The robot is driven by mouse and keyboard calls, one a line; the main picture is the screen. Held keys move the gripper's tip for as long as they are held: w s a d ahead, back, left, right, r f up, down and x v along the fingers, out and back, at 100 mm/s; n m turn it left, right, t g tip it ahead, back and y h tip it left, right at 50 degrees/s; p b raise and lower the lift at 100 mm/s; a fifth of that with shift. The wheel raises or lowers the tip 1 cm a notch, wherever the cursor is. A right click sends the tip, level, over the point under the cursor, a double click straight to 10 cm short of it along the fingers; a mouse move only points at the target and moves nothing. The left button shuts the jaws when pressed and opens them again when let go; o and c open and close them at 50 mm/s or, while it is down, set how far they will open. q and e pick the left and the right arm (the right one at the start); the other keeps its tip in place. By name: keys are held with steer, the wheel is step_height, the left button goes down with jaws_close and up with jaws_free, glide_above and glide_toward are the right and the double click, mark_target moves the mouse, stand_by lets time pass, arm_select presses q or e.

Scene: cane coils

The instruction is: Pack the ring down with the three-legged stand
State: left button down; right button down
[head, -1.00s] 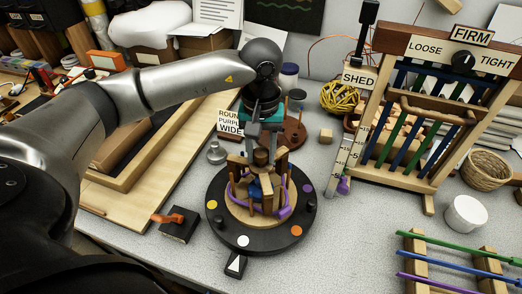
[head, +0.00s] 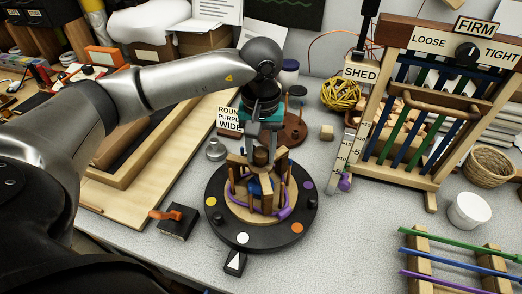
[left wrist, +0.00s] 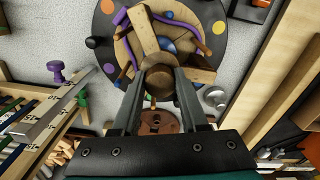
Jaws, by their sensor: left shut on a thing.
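The three-legged stand (head: 262,158) is wooden with a round brown knob on top, which also shows in the left wrist view (left wrist: 159,82). My left gripper (head: 262,137) is above it with its fingers shut on the knob; the fingers show in the left wrist view (left wrist: 155,103). The stand is upright over a pale round wooden disc (head: 255,215) on a black turntable. The purple ring (head: 286,211) of cane runs low around the stand and posts; parts are hidden behind wood. Contact between legs and ring is unclear. My right gripper is out of view.
The black turntable (head: 220,222) carries coloured dots. A black block with an orange lever (head: 174,216) is to its left. A wooden rack (head: 420,110) with coloured canes stands right, and a white cup (head: 468,210) nearby. Grey bench is clear between turntable and cup.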

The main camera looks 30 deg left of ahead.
arm_select(q)
step_height(320, 180, up, 13)
steer(key=p, duration=0.7)
steer(key=shift+r, duration=0.2)
steer(key=shift+f, duration=0.1)
